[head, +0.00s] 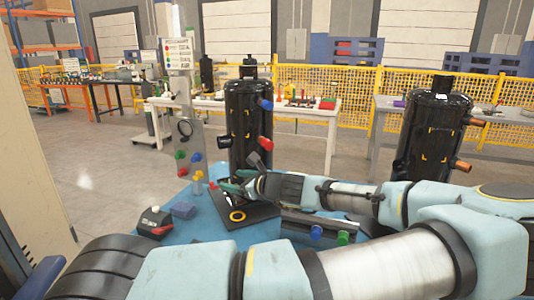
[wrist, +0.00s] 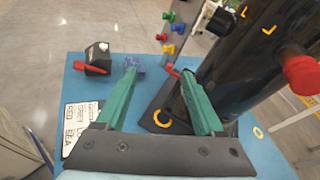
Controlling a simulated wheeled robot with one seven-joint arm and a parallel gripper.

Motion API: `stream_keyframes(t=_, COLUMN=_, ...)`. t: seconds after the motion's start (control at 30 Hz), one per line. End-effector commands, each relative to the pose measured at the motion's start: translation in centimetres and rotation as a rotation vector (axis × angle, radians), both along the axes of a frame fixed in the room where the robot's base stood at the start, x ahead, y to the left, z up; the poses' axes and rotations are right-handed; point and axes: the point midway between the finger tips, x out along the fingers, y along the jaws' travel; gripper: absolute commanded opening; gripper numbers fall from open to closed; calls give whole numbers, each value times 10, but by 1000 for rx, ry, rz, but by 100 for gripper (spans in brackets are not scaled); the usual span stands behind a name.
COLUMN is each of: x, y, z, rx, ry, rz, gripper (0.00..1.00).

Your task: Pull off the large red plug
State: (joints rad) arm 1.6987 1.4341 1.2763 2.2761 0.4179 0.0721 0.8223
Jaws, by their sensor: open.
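The large red plug (head: 265,143) sits on a side port of the black compressor (head: 248,115), on its right side in the head view. It also shows in the wrist view (wrist: 303,74) at the right edge, seen large. My gripper (wrist: 158,72) is open, with green fingers spread and nothing between them. In the head view my gripper (head: 232,184) is low in front of the compressor, below and left of the red plug, apart from it. In the wrist view the compressor's dark body (wrist: 240,60) stands just beyond the right finger.
A blue plug (head: 267,104) is higher on the compressor. A black-and-red box (head: 154,222) and a blue block (head: 183,210) lie on the blue surface (head: 195,250). Coloured plugs (wrist: 170,30) hang on a stand behind. A second compressor (head: 432,135) stands right.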

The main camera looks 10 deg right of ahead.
Motion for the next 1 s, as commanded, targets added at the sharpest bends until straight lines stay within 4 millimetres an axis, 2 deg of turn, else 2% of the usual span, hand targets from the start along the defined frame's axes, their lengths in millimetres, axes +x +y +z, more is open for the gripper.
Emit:
stream_keyframes(t=0.03, x=3, y=-31, z=11, rx=78, ry=-33, rz=-94, gripper=70)
stream_keyframes(t=0.1, x=2, y=-64, z=28, rx=158, ry=-66, rz=-188, gripper=70)
stream_keyframes(t=0.2, x=-3, y=-102, z=47, rx=244, ry=-106, rz=-286, gripper=70)
stream_keyframes(t=0.33, x=-10, y=-131, z=61, rx=306, ry=-138, rz=-357, gripper=70)
stream_keyframes(t=0.47, x=-13, y=-141, z=66, rx=328, ry=-150, rz=-380, gripper=70)
stream_keyframes(t=0.77, x=-12, y=-140, z=66, rx=327, ry=-149, rz=-379, gripper=70)
stream_keyframes(t=1.0, x=1, y=-135, z=65, rx=325, ry=-150, rz=-376, gripper=70)
